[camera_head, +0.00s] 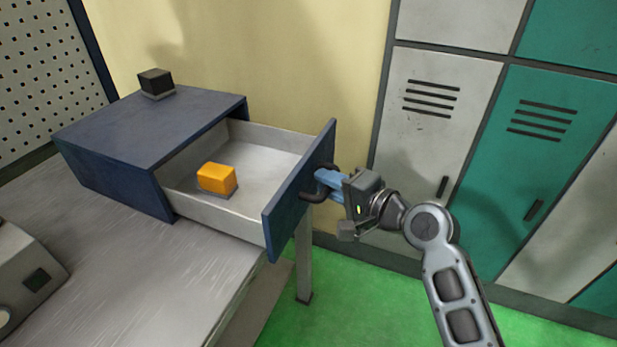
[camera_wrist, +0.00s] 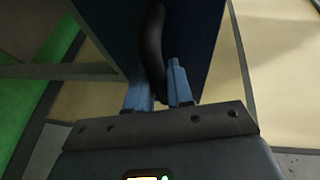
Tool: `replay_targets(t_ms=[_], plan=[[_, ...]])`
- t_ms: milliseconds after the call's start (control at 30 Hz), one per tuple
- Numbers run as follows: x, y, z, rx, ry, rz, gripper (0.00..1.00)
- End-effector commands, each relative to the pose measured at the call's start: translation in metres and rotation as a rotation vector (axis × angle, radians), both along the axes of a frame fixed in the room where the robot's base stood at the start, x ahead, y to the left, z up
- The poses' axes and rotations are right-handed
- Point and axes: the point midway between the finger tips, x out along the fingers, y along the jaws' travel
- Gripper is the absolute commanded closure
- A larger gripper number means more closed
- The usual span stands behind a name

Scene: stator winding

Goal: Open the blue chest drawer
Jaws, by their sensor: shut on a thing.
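The blue chest (camera_head: 150,125) stands on a grey workbench against the yellow wall. Its drawer (camera_head: 245,165) is pulled well out to the right, and the light grey inside shows. An orange block (camera_head: 217,178) lies in the drawer on a small dark base. The blue drawer front (camera_head: 298,195) carries a dark curved handle (camera_head: 311,197). My gripper (camera_head: 322,182) is shut on this handle, to the right of the drawer front. In the wrist view, the blue fingers (camera_wrist: 160,85) sit on both sides of the dark handle (camera_wrist: 152,45), close to the blue front panel (camera_wrist: 195,40).
A black cube (camera_head: 156,82) sits on top of the chest. A grey device (camera_head: 22,275) stands on the workbench (camera_head: 150,265) at the left. White and teal lockers (camera_head: 440,120) line the wall behind my arm. Green floor (camera_head: 340,300) is clear below the drawer.

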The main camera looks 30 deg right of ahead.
Motion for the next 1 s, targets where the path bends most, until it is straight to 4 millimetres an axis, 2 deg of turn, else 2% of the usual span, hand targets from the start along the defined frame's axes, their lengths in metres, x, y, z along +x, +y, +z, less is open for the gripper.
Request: replay_targets(t_ms=[200, 567, 600, 800, 1000], plan=[[-0.0095, -0.0069, -0.0015, 0.0, 0.003, 0.0, 1.0], [-0.0102, -0.0075, -0.0016, 0.0, 0.003, 0.0, 1.0], [-0.0101, -0.0075, -0.0015, 0.0, 0.003, 0.0, 0.76], [-0.0099, -0.0073, -0.001, 0.0, 0.002, 0.0, 0.58], [-0.01, -0.0074, -0.0004, 0.0, 0.001, 0.0, 0.58]])
